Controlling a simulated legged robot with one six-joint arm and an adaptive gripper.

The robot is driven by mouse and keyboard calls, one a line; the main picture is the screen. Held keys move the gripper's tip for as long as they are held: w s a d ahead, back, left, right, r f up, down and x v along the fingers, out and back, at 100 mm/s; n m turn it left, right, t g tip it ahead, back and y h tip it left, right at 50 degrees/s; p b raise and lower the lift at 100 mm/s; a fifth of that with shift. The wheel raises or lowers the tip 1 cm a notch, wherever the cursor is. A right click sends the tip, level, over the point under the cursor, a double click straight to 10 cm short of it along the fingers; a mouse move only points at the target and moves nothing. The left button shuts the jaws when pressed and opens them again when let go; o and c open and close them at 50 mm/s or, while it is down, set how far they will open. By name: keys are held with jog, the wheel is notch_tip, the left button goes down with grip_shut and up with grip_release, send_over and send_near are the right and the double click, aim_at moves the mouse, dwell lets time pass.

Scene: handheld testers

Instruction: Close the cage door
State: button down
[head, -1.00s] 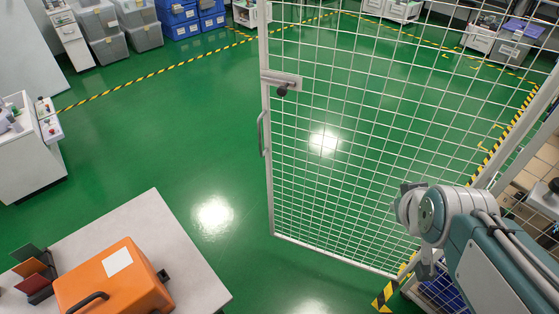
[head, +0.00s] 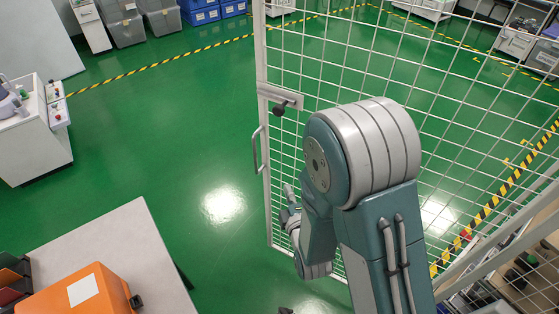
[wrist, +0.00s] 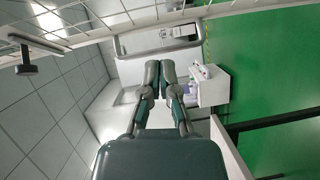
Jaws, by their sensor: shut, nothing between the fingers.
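The cage door (head: 264,205), a white wire-mesh panel in a pale frame, stands swung out over the green floor in the head view. Its free edge is on the left. That edge carries a latch plate (head: 285,97) with a dark knob (head: 279,111) and, lower, a grey U-shaped handle (head: 257,150). In the wrist view the handle (wrist: 160,53) lies just beyond my fingertips, and the latch (wrist: 35,43) is at upper left. My gripper (wrist: 160,66) is shut and empty, apparently apart from the handle. In the head view my arm hides part of the mesh.
A table (head: 105,245) with an orange case (head: 75,295) stands at lower left. A white cabinet (head: 35,145) is at the far left. Grey and blue bins (head: 200,13) line the back. Open green floor (head: 170,130) lies left of the door.

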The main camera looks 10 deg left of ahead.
jog(key=s+f+n, duration=0.1)
jog(key=y, duration=0.1)
send_near(278, 153)
jog(key=shift+n+t, duration=0.3)
jog(key=shift+n, duration=0.1)
jog(key=x, duration=0.4)
jog(key=a+x, duration=0.1)
jog(key=shift+a+f, duration=0.2)
jog(key=shift+f, duration=0.05)
jog(key=shift+w+d, duration=0.25)
jog(key=shift+w, duration=0.45)
jog(key=shift+a, duration=0.1)
